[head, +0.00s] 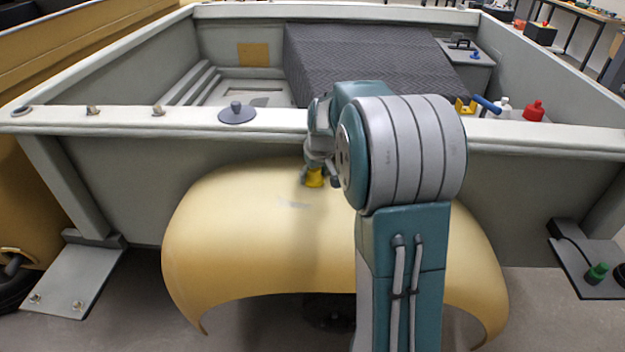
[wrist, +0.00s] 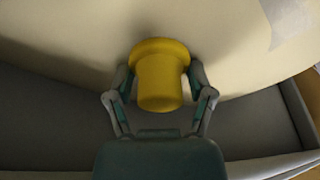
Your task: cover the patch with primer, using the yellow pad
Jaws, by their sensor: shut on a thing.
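The patch (head: 294,204) is a pale grey mark on top of the tan fender (head: 230,240). In the wrist view part of the patch (wrist: 292,22) shows at the upper right, cut by the picture edge. My gripper (head: 320,179) is shut on the yellow pad (head: 315,177), a round knob with a wider flange. In the wrist view the pad (wrist: 160,85) sits between both fingers, flange towards the fender. The pad is behind the patch in the head view, beside it and not over it. I cannot tell whether its face touches the fender.
The grey body wall and rim (head: 170,122) stand just behind the fender. On the rim are a grey knobbed disc (head: 237,113), a yellow-and-blue tool (head: 480,105), a white bottle (head: 502,107) and a red bottle (head: 534,111). The fender's left side is clear.

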